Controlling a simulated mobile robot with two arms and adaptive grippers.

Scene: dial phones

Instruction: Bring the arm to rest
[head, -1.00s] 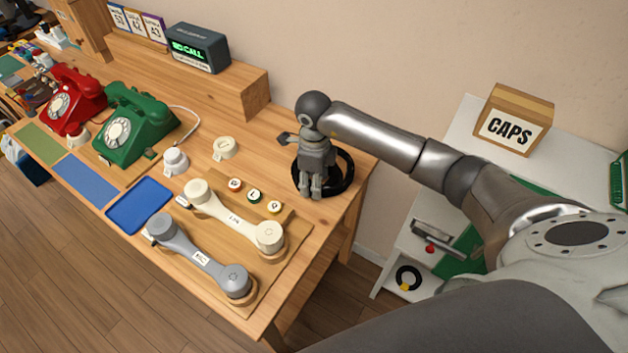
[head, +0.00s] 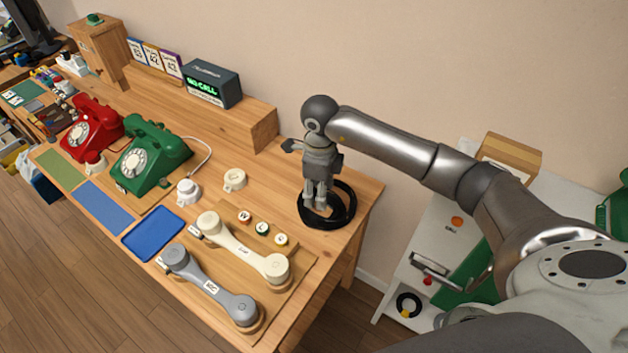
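My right arm reaches in from the right in the head view. Its gripper (head: 315,205) points down at the right end of the wooden table (head: 225,130). In the picture its fingertips overlap a black ring-shaped object (head: 346,212) on the table. I cannot tell whether they touch it. The fingers look close together, but their gap is not clear, and I see nothing held between them. My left gripper is not in view.
A cream handset (head: 238,246) and a grey handset (head: 210,287) lie left of my gripper. A green phone (head: 150,158) and red phone (head: 92,128) stand farther left.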

